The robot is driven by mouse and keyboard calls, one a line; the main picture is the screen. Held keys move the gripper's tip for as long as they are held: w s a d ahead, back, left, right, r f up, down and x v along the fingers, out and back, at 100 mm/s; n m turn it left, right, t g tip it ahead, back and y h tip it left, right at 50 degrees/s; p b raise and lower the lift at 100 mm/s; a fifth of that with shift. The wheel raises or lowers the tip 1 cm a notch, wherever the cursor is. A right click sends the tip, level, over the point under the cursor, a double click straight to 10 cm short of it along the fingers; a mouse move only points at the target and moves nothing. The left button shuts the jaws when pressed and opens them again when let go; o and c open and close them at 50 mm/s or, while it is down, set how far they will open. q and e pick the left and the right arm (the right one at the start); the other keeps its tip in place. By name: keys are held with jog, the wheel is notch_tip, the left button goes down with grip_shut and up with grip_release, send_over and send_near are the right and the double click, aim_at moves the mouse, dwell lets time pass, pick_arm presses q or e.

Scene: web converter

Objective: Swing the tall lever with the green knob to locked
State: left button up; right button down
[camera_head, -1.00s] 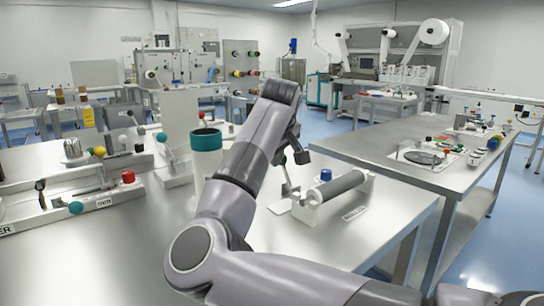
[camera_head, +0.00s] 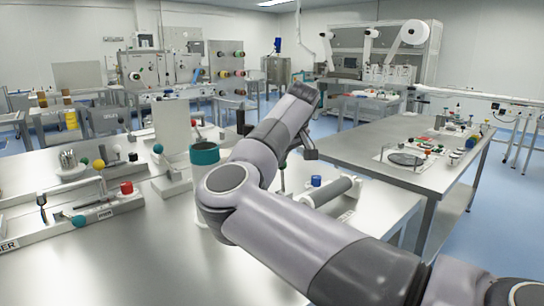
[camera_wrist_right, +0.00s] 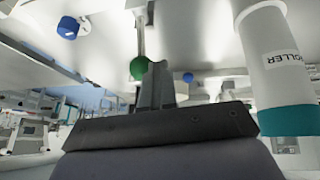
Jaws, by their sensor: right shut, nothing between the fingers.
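The tall lever's green knob (camera_wrist_right: 139,68) shows in the right wrist view, at the end of a thin pale rod (camera_wrist_right: 140,32). That view looks upside down. My right gripper (camera_wrist_right: 158,68) is shut and empty, its fingers right beside the knob; I cannot tell whether they touch it. In the head view the lever (camera_head: 283,180) stands left of the grey roller (camera_head: 330,191), partly hidden by my right arm, which also hides most of the lever's base. My left gripper is out of view.
A white cylinder with a teal rim (camera_head: 204,153) stands left of my right arm; it shows close by in the wrist view (camera_wrist_right: 288,120), labelled as a roller. A blue knob (camera_head: 316,181) sits near the grey roller. The steel table (camera_head: 130,260) is bare in front.

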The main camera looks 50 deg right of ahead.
pick_arm(q)
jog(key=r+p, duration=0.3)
jog(key=p, duration=0.1)
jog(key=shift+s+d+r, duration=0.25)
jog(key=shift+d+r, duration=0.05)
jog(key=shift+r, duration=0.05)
pick_arm(e)
jog(key=d+y, duration=0.2)
jog(key=d, duration=0.4)
jog(key=shift+s+d+r+m, duration=0.2)
jog(key=shift+s+d+m, duration=0.1)
jog(key=shift+s, duration=0.2)
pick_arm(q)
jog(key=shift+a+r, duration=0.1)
pick_arm(e)
jog(key=shift+r, duration=0.1)
